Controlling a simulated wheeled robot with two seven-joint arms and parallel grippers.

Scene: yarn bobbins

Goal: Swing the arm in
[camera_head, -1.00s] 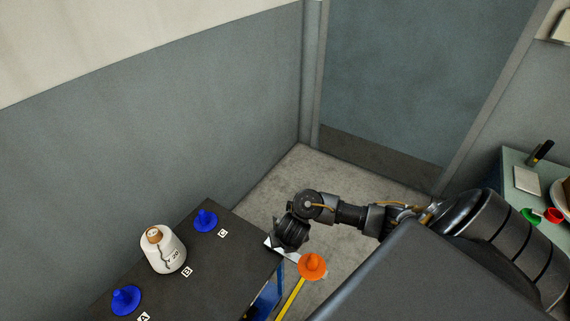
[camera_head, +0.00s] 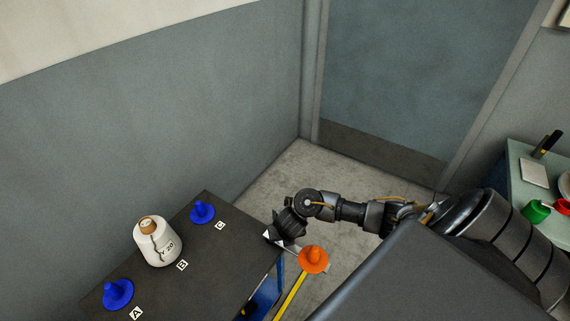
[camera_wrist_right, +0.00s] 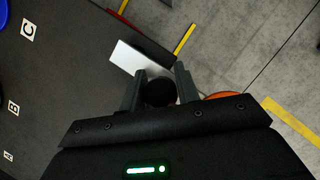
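My right arm comes in from the right in the head view. Its gripper (camera_head: 284,232) is beside the right edge of the dark table (camera_head: 232,250). In the right wrist view the two fingers (camera_wrist_right: 160,90) stand apart with a round black knob (camera_wrist_right: 159,92) between them. I cannot tell whether they grip it. A white flat piece (camera_wrist_right: 140,60) lies just beyond the fingertips by the table edge. An orange cone-shaped holder (camera_head: 313,260) is just right of and below the gripper; its edge shows in the wrist view (camera_wrist_right: 222,95). My left gripper is not in view.
On the dark table are a blue holder (camera_head: 118,293) near label A, a white bobbin (camera_head: 160,246) near B and a blue holder (camera_head: 202,212) near C. A side table (camera_head: 525,180) with green and red items stands at right. Grey floor (camera_head: 310,170) is clear behind the gripper.

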